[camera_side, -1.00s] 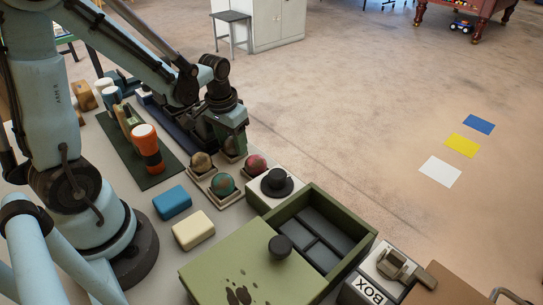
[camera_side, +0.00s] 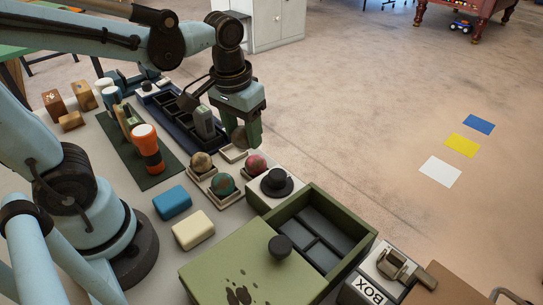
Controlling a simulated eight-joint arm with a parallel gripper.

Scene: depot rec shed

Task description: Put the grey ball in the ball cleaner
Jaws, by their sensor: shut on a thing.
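My gripper (camera_side: 246,138) is shut on a dull grey-brown ball, the grey ball (camera_side: 239,137), partly hidden by the fingers. It holds the ball just above an empty small square tray (camera_side: 232,154). Three other balls sit in small trays in front of it: a tan one (camera_side: 201,161), a green one (camera_side: 222,184) and a red one (camera_side: 255,164). A white block with a black round brimmed cap (camera_side: 276,184) stands to the right of the green ball. I cannot tell for sure which thing is the ball cleaner.
A green box (camera_side: 345,213) with compartments is partly open, its lid (camera_side: 235,270) slid to the front left. A blue block (camera_side: 172,202), a cream block (camera_side: 193,230) and an orange-black flashlight (camera_side: 147,145) stand left. A dark blue compartment tray (camera_side: 170,115) lies behind.

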